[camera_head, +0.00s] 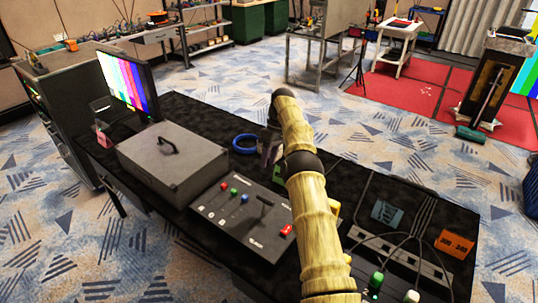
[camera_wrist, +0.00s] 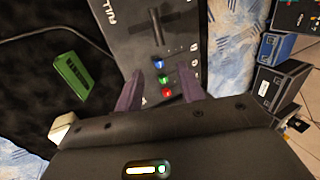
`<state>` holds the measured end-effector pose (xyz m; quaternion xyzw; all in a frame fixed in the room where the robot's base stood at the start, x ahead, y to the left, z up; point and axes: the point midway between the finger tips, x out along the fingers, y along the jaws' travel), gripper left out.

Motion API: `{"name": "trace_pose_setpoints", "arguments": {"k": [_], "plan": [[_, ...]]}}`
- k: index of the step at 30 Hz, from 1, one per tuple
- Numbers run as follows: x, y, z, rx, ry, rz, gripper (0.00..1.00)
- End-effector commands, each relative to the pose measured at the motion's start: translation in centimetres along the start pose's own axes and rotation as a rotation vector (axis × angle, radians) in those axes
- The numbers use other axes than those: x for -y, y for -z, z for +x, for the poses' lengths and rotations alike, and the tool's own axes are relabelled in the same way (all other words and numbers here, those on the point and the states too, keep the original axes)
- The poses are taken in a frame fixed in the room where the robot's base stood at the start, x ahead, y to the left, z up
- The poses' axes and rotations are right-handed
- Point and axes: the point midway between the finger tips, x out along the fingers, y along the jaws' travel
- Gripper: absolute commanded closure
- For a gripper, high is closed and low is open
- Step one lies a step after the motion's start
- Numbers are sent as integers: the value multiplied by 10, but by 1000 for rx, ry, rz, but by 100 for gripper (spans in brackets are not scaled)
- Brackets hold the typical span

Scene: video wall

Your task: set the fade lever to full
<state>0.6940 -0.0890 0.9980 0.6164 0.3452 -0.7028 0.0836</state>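The control panel (camera_head: 235,222) is a dark sloped box on the black table in the head view, with red, green and blue knobs and a red button. Its dark fade lever (camera_head: 264,207) stands in a slot between the knobs and the red button. In the wrist view the panel (camera_wrist: 185,22) shows the lever (camera_wrist: 156,28) and slot at the top, beside a "FULL" label. My gripper (camera_wrist: 160,88) is open and empty. Its fingertips straddle the knobs in the picture, apart from the lever. In the head view my gripper (camera_head: 268,150) is partly hidden behind my arm.
A grey case (camera_head: 172,162) with a handle stands left of the panel. A colour-bar monitor (camera_head: 128,80) is behind it. A blue cable coil (camera_head: 245,143) lies near my gripper. Cables, a power strip and an orange box (camera_head: 455,243) lie to the right. A green box (camera_wrist: 70,76) shows in the wrist view.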

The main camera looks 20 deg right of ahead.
Motion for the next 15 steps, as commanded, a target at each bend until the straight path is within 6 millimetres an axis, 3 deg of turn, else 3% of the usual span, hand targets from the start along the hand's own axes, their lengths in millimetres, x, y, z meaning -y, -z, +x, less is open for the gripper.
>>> {"name": "trace_pose_setpoints", "arguments": {"k": [10, 15], "plan": [[0, 0, -1, 0, 0, 0, 61], [3, 2, -3, 1, -7, 3, 95]]}}
